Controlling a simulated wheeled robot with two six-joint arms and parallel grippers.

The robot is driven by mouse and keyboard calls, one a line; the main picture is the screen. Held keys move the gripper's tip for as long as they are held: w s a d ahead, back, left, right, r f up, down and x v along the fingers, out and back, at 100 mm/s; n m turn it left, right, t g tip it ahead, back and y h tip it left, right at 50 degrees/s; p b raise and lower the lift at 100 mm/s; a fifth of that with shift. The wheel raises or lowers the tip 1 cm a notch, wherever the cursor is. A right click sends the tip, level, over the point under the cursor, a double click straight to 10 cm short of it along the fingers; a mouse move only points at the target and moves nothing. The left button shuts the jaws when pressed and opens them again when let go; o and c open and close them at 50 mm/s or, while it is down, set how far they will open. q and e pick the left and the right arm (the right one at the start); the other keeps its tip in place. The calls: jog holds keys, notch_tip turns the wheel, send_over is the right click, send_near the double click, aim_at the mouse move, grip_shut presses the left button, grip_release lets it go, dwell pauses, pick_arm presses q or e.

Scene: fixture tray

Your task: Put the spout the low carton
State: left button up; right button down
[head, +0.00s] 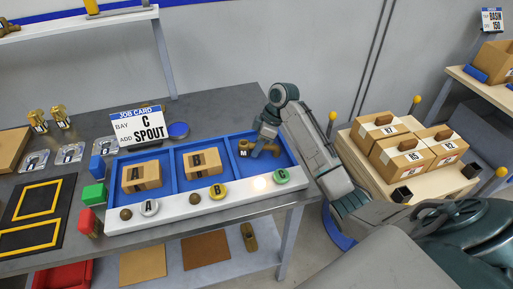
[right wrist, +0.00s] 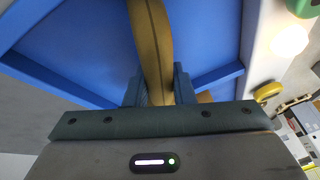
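The job card (head: 138,127) reads bay C, add spout. A brass-brown curved piece that looks like the spout (head: 267,152) is in the right-hand blue bay, behind the C button (head: 281,177). A dark tag marked M (head: 243,153) shows at its left end. My right gripper (head: 263,143) reaches down into this bay. In the right wrist view, the fingers (right wrist: 159,88) stand on both sides of the brass piece (right wrist: 153,45) and appear closed on it. Cartons sit in bay A (head: 142,177) and bay B (head: 202,164). My left gripper is not in view.
The blue tray with a white front edge (head: 180,215) stands on a grey table. Two brass fittings (head: 60,116) stand at the back left. Red, green and blue blocks (head: 93,194) line the tray's left side. Several cartons (head: 418,150) sit on a side table at right.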

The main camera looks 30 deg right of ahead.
aim_at(253, 144)
jog(key=shift+w+r, duration=0.1)
notch_tip(253, 144, up, 4)
jog(key=shift+r+b, duration=0.1)
jog(key=shift+b, duration=0.2)
notch_tip(253, 144, up, 5)
jog(key=p, duration=0.4)
jog(key=shift+r, duration=0.1)
notch_tip(253, 144, down, 2)
jog(key=shift+f+b, duration=0.25)
jog(key=shift+b, duration=0.75)
jog(key=shift+r, duration=0.1)
